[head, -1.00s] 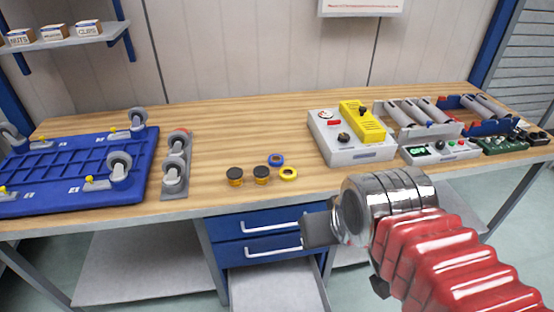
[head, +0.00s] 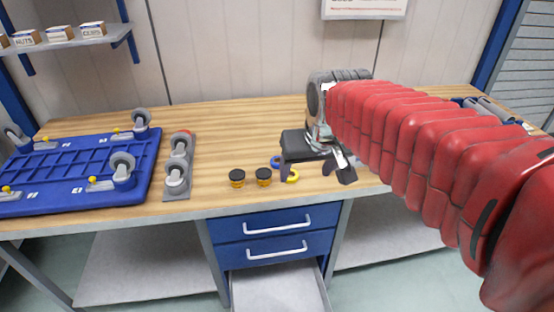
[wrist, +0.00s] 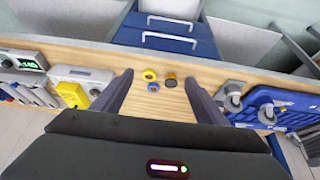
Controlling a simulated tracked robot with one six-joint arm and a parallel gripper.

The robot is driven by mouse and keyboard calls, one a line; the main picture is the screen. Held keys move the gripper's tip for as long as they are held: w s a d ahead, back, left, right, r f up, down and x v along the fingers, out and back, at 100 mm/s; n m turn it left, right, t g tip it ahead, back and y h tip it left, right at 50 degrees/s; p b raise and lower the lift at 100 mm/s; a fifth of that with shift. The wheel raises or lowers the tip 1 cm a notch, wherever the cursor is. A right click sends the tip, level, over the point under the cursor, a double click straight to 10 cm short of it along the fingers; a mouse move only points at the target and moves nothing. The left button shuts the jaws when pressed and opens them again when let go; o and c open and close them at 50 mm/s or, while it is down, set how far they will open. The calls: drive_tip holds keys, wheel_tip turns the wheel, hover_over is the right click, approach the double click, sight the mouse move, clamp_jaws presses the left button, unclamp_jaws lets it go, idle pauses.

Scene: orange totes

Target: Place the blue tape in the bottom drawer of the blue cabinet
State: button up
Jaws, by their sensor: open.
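In the wrist view the two fingers (wrist: 159,76) stand wide on either side of the rings. The blue cabinet (head: 262,222) is under the bench. Its bottom drawer (head: 275,290) is pulled out and looks empty; its two upper drawers are shut.
A grey caster holder (head: 178,170) and a blue frame with casters (head: 70,175) are at left. A yellow device (wrist: 75,94) is on the other side.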

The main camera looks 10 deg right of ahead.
drive_tip(key=w+f, duration=0.5)
drive_tip(key=w, duration=0.8)
drive_tip(key=w+f, duration=0.5)
drive_tip(key=w, duration=0.9)
drive_tip(key=shift+w+d+f+g, duration=0.15)
drive_tip(key=shift+d+f+g, duration=0.05)
drive_tip(key=shift+g, duration=0.2)
approach(279, 158)
drive_tip(key=shift+s+a+f, duration=0.1)
drive_tip(key=shift+s+f, duration=0.1)
drive_tip(key=shift+f, duration=0.4)
drive_tip(key=shift+s+a+f, duration=0.1)
drive_tip(key=shift+s+f, duration=0.1)
drive_tip(key=shift+f, duration=0.45)
drive_tip(key=shift+x, duration=2.6)
drive_tip(key=shift+w+a, duration=0.1)
